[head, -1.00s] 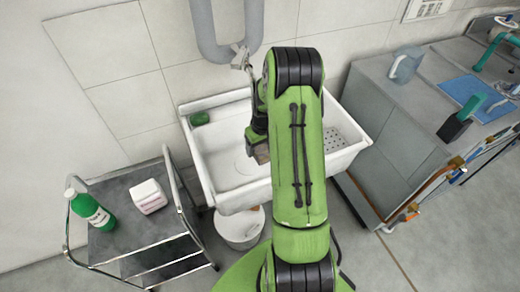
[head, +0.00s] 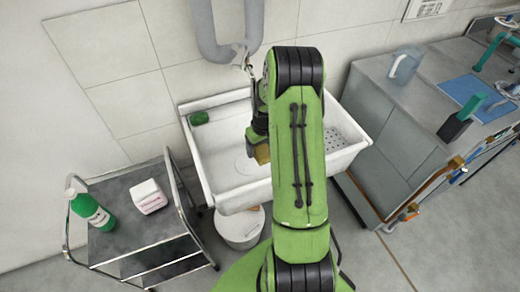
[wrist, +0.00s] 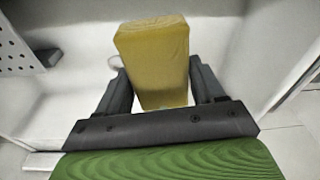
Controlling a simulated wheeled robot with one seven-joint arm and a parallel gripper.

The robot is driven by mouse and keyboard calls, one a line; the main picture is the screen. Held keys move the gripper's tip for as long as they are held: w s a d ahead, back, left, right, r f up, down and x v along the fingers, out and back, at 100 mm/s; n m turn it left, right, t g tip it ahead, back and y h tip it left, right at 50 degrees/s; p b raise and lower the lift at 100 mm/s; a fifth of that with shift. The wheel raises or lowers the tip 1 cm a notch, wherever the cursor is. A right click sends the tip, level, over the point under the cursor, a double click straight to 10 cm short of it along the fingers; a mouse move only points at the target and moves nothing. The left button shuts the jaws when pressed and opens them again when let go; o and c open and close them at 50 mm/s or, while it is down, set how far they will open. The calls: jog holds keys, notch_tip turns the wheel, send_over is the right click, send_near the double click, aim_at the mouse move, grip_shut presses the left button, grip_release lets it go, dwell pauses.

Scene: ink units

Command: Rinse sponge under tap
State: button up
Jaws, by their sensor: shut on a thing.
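A yellow sponge (wrist: 153,55) is held between the two dark fingers of my gripper (wrist: 158,88) in the wrist view. In the head view the sponge (head: 262,153) shows as a small yellow patch inside the white sink (head: 222,170), partly hidden by my green arm. My gripper (head: 258,138) hangs over the sink basin, mostly hidden by the arm. The tap (head: 240,57) is on the wall above the sink. I cannot tell whether water is running.
A green block (head: 199,118) lies at the sink's back left. A trolley (head: 140,220) with a green bottle (head: 92,210) and a pink-white block (head: 148,196) stands at left. A bucket (head: 240,230) sits under the sink. A grey counter (head: 400,125) with a jug (head: 405,65) is at right.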

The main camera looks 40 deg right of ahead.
jog(key=s+b, duration=0.1)
jog(key=s, duration=0.6)
jog(key=shift+s+d, duration=0.3)
jog(key=shift+s, duration=0.1)
jog(key=shift+s, duration=0.1)
dwell(0.6)
